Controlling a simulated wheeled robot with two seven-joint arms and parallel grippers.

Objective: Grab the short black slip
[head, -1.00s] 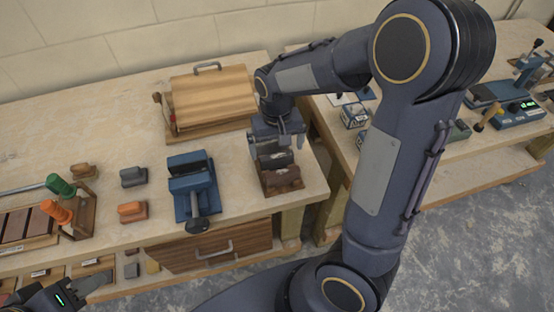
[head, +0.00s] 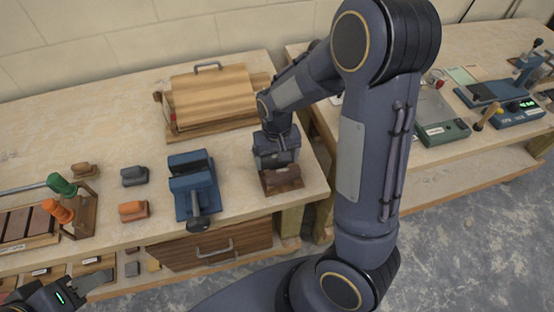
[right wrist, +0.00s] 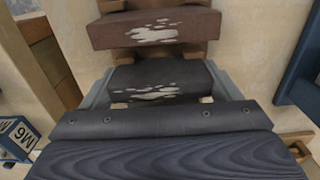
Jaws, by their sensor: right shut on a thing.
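The short black slip (right wrist: 160,75), a dark block with worn white patches, lies between the two grey fingers of my right gripper (right wrist: 162,88) in the right wrist view. The fingers are shut on its two ends. In the head view my right gripper (head: 277,160) is low over the wooden holder, and it hides the black slip there. A dark reddish-brown slip (right wrist: 155,27) sits just beyond it, apart from the fingers; it also shows in the head view (head: 283,180). My left gripper (head: 75,293) is at the bottom left corner, its jaws unclear.
A blue vise (head: 193,185) stands left of the holder. A wooden box (head: 212,95) with a handle is behind. Grey and orange small blocks (head: 133,176) lie further left. A second bench (head: 450,155) with devices is on the right, across a gap.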

